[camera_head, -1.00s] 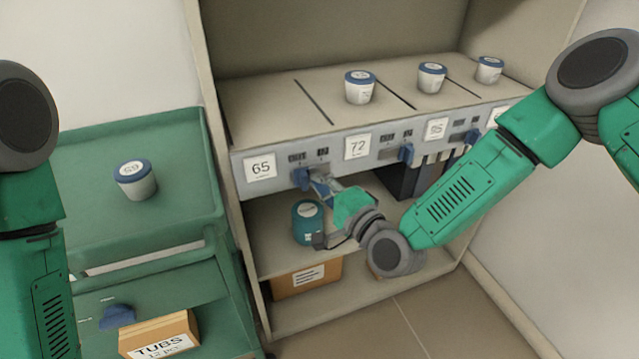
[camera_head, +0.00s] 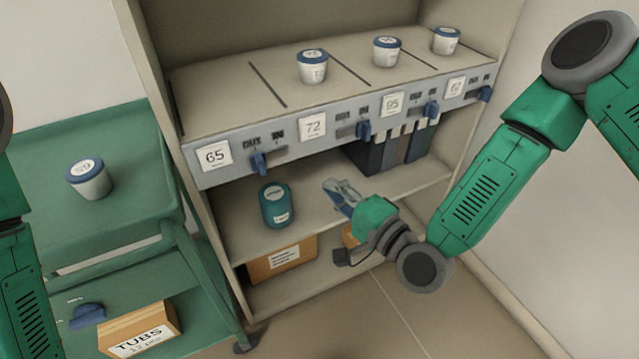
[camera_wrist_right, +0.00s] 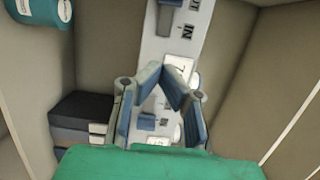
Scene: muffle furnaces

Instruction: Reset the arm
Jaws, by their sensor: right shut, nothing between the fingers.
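My right arm (camera_head: 497,185) comes in from the right. Its gripper (camera_head: 337,190) is shut and empty in front of the shelf unit, below the label strip and to the right of the teal tub. It touches nothing that I can see. In the right wrist view the gripper (camera_wrist_right: 166,68) has its fingertips together, with the label strip (camera_wrist_right: 165,50) behind them. My left arm (camera_head: 15,270) shows only at the left edge; its gripper is out of view.
The shelf unit (camera_head: 225,108) has blue levers, the first (camera_head: 259,163) under label 65. White blue-lidded tubs (camera_head: 312,67) stand on top. A teal tub (camera_head: 275,205), dark binders (camera_head: 395,150) and a cardboard box (camera_head: 283,262) sit below. A green cart (camera_head: 120,215) holds another tub (camera_head: 88,179).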

